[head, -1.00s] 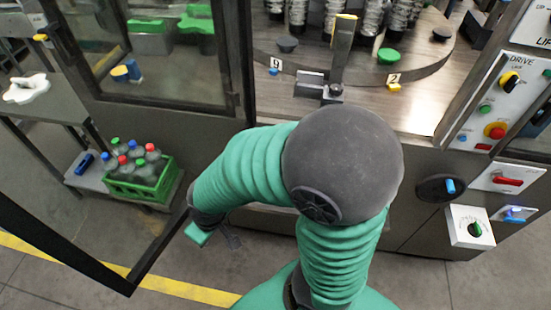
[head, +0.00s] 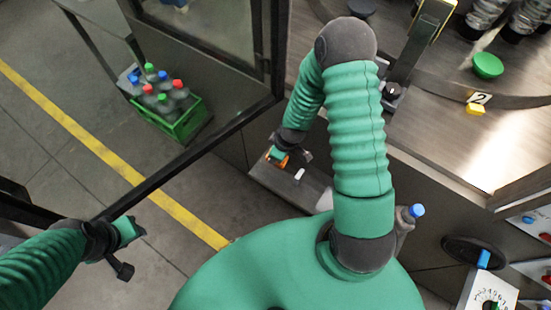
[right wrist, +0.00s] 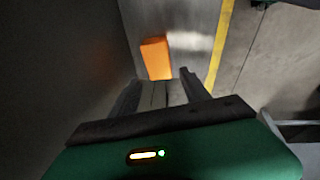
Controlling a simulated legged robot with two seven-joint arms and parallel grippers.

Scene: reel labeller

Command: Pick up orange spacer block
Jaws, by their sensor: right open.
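The orange spacer block (right wrist: 156,58) stands out in the right wrist view, just beyond my right fingertips. It rests on a grey metal surface beside a dark wall. My right gripper (right wrist: 160,84) is open and empty, its two fingers apart and pointing at the block; I see no contact. In the head view the orange block (head: 283,160) shows only in part beside my right gripper (head: 291,154), low by the machine's front. My left gripper (head: 131,252) hangs at the lower left, away from the block; its jaw opening is unclear.
A low grey shelf (head: 262,177) bears a small white piece (head: 299,174). A green crate (head: 185,124) of capped bottles stands at upper left. A blue-capped bottle (head: 408,222) is partly hidden by my right arm. A dark door frame (head: 192,153) lies between my arms.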

